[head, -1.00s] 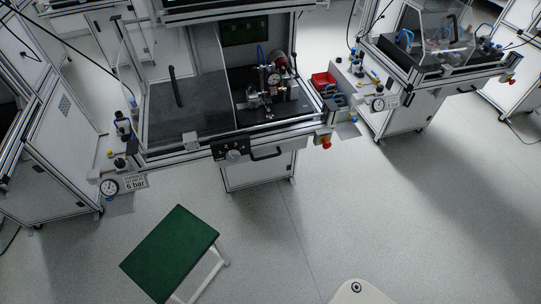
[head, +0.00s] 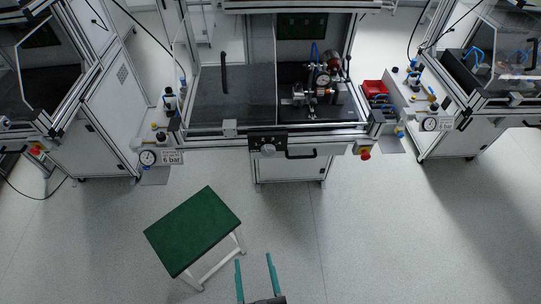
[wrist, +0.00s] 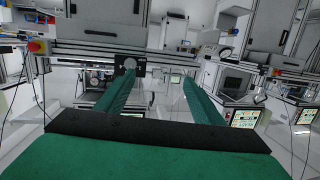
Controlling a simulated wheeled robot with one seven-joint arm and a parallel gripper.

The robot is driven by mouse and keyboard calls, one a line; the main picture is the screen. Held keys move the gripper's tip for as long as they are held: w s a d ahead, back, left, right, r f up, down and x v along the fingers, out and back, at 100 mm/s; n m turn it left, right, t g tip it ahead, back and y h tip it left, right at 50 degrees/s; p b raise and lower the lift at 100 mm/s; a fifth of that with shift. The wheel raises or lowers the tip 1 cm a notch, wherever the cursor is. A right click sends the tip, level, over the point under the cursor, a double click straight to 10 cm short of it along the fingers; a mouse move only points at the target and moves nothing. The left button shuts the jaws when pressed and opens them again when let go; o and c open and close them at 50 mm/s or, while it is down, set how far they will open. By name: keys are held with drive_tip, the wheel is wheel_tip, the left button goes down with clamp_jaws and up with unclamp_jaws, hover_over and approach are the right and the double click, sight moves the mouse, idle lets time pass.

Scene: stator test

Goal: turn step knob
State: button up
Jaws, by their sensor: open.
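The step knob (head: 268,149) is a round grey knob on a small black panel (head: 255,141) on the front rail of the middle workstation. My gripper (head: 254,262) shows at the bottom of the head view, with two teal fingers apart and nothing between them. It is well short of the panel and does not touch it. In the wrist view the fingers (wrist: 158,70) point toward the workstation front, and the black panel (wrist: 140,70) shows behind the left fingertip, partly hidden by it. The knob's marking is too small to read.
A green-topped stool (head: 192,230) stands on the floor left of my gripper. A black drawer handle (head: 301,155) and a red emergency button (head: 365,154) are right of the panel. The floor right of my gripper is clear.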

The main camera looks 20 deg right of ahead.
drive_tip(key=w+d+m+h, duration=0.15)
drive_tip(key=w+d, duration=0.45)
drive_tip(key=w, duration=0.7)
drive_tip(key=t+h, duration=0.1)
drive_tip(key=h, duration=0.1)
approach(268, 153)
drive_tip(key=shift+m+y, duration=0.25)
drive_tip(key=shift+m, duration=0.2)
drive_tip(key=x, duration=0.8)
drive_tip(key=shift+w+d, duration=0.3)
drive_tip(key=shift+c, duration=0.6)
drive_tip(key=c, duration=0.9)
